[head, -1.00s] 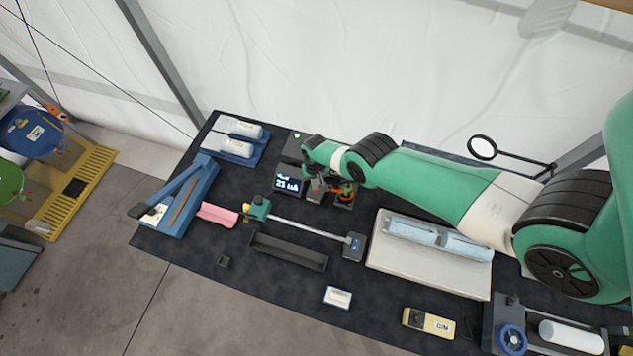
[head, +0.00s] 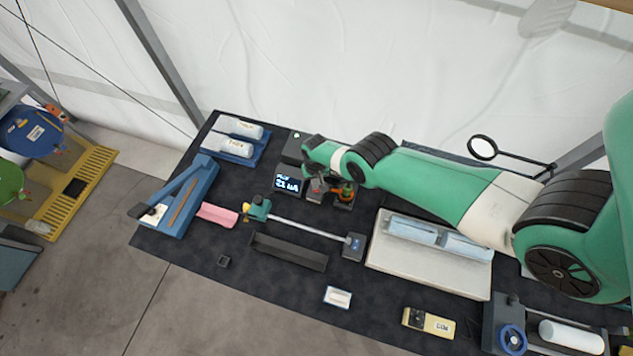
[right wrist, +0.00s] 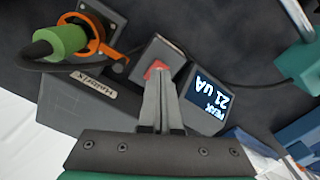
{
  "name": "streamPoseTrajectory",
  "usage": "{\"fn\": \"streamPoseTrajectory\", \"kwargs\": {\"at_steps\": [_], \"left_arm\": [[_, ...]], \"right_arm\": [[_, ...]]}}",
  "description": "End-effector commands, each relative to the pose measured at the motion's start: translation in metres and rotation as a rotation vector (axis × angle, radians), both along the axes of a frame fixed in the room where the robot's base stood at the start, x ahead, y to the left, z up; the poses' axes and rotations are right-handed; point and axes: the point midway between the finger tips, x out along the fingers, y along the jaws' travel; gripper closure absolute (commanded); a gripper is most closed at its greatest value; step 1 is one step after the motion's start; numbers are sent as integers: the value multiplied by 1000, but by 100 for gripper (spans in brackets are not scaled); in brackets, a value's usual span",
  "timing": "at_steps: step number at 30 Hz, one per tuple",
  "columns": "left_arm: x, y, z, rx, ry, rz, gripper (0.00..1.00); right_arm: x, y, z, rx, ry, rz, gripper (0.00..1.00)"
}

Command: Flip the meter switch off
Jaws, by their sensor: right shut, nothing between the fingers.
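The meter has a dark box with a lit display (head: 288,184). In the right wrist view the display (right wrist: 208,101) reads "PEAK 21 uA". Beside it is a grey switch box (right wrist: 160,52) with a red switch (right wrist: 155,69). My right gripper (right wrist: 157,76) is shut and empty, its fingertips right at the red switch and partly covering it. I cannot tell whether they touch. My left gripper is not in view.
A green connector with an orange ring (right wrist: 70,42) and a black cable sits close beside the switch box. A rod with a green end (head: 258,209) lies in front of the meter. A pale padded tray (head: 385,262) is to the right, below my arm.

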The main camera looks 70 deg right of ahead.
Motion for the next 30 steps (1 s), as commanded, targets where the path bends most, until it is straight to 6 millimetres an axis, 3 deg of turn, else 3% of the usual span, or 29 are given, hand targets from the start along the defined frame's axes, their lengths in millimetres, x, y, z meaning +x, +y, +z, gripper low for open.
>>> {"fn": "streamPoseTrajectory", "kwargs": {"at_steps": [30], "left_arm": [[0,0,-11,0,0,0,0]], "right_arm": [[0,0,-11,0,0,0,100]]}}
